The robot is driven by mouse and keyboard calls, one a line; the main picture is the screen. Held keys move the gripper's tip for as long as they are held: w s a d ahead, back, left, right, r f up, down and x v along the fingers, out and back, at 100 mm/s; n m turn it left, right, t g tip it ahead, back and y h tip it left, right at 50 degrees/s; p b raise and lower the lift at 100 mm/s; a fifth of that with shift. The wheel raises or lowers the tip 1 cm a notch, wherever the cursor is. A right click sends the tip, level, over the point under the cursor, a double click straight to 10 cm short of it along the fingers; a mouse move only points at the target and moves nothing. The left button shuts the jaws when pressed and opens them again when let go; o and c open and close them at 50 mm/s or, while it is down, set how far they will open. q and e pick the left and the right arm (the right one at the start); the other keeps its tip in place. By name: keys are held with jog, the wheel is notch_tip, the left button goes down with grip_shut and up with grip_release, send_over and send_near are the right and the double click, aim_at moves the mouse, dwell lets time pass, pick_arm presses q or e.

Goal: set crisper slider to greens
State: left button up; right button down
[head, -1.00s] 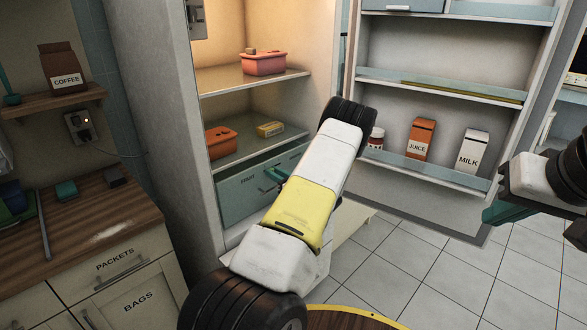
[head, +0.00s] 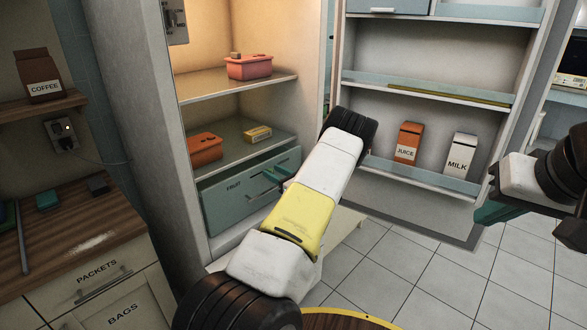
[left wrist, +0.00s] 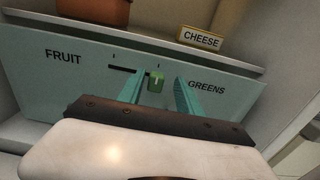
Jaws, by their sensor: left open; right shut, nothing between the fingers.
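The teal crisper drawer (head: 225,208) is in the lower fridge. In the left wrist view its front (left wrist: 60,85) reads FRUIT at left and GREENS at right. A green slider knob (left wrist: 156,82) stands just below the right tick mark, with dark slot showing to its left. My left gripper (left wrist: 160,92) is open, its teal fingers on either side of the knob; contact cannot be told. In the head view my left gripper (head: 283,177) is at the drawer front and the knob cannot be made out. My right gripper (head: 487,213) is shut and empty, away at right.
A cheese box (left wrist: 200,38) and an orange container (head: 205,148) sit on the shelf above the drawer. A pink container (head: 249,68) is higher up. The open fridge door at right holds juice (head: 407,143) and milk (head: 460,154). A wooden counter (head: 75,235) is at left.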

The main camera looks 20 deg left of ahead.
pick_arm(q)
jog(key=shift+d, duration=0.1)
jog(key=v, duration=0.7)
jog(key=shift+d, duration=0.35)
jog(key=shift+s, duration=0.15)
jog(key=s+r+n+g+h, duration=0.65)
jog(key=s+r+n, duration=0.5)
jog(key=s, duration=0.35)
jog(key=s+d+r+n+t+h, duration=0.2)
jog(key=s+d+r+n+h, duration=0.3)
jog(key=s+d, duration=0.4)
jog(key=s+d+r+n+t+h, duration=0.3)
jog(key=s+d+r+n+h, duration=0.2)
jog(key=s, duration=0.7)
jog(key=d+r+h, duration=0.2)
jog(key=d+r, duration=0.2)
jog(key=r, duration=0.1)
jog(key=shift+d+t, duration=0.35)
jog(key=shift+d, duration=0.05)
jog(key=shift+a+n, duration=0.1)
jog(key=shift+n, duration=0.15)
